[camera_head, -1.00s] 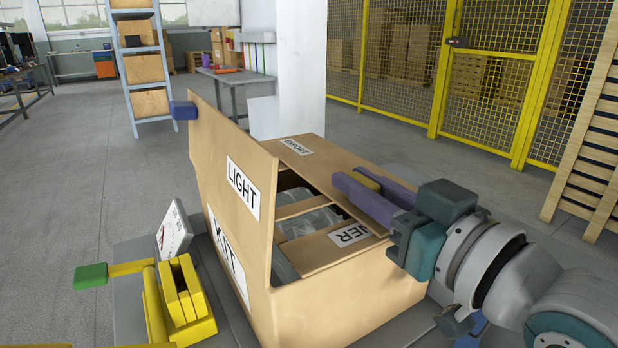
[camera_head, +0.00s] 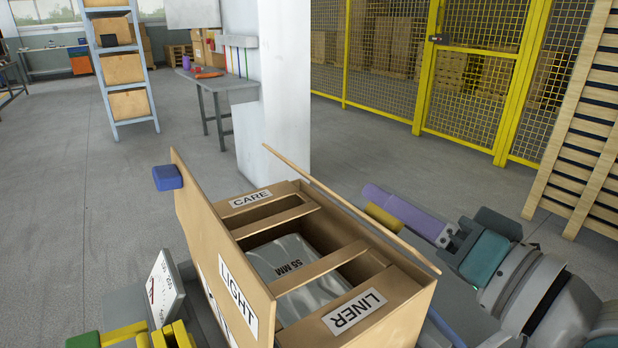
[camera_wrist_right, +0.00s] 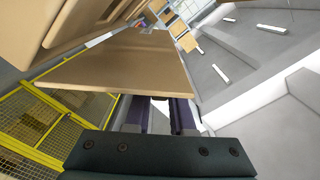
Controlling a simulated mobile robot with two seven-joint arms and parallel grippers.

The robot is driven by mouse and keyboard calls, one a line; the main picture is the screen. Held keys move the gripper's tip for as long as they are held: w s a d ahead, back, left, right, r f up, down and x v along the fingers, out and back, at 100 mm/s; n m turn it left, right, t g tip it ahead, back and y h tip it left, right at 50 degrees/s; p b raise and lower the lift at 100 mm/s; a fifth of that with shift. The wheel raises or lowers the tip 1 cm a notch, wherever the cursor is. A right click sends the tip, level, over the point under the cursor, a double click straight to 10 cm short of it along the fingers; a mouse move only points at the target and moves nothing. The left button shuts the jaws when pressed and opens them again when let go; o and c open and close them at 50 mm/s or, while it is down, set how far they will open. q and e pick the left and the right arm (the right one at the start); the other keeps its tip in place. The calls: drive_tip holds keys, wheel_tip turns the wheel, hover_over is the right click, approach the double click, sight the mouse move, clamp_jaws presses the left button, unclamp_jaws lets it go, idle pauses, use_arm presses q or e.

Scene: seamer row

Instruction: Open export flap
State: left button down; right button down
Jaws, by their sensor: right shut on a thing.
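The carton (camera_head: 383,318) stands open in the head view, with a grey bag marked 55 MM (camera_head: 290,268) inside. The export flap (camera_head: 350,208) is lifted off the opening and shows nearly edge-on along the carton's right side; its label is not visible. In the right wrist view the flap is a broad brown panel (camera_wrist_right: 120,65) in front of the fingers. My right gripper (camera_head: 390,214), with purple fingers, is outside the flap and shut on its yellow tab (camera_head: 383,216). The light flap (camera_head: 225,255), with a blue tab (camera_head: 167,177), stands raised on the left. My left gripper is not in view.
Flaps marked CARE (camera_head: 251,199) and LINER (camera_head: 354,311) lie at the carton's ends. A white sign (camera_head: 164,287) and yellow clamp parts (camera_head: 172,336) stand at lower left. A white pillar (camera_head: 272,100) rises behind. Open floor lies before the yellow fence (camera_head: 427,70).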

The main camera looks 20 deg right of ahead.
drive_tip(key=m, duration=0.1)
drive_tip(key=d+m, duration=0.1)
drive_tip(key=d, duration=0.1)
drive_tip(key=shift+w+r+m, duration=0.35)
drive_tip(key=shift+m, duration=0.05)
drive_tip(key=d+m, duration=0.1)
drive_tip(key=d+m+b, duration=0.1)
drive_tip(key=shift+w+m, duration=0.3)
drive_tip(key=shift+m, duration=0.1)
drive_tip(key=shift+w+d+b, duration=0.2)
drive_tip(key=shift+d+b, duration=0.2)
drive_tip(key=shift+d, duration=0.25)
drive_tip(key=shift+f, duration=0.15)
idle(0.3)
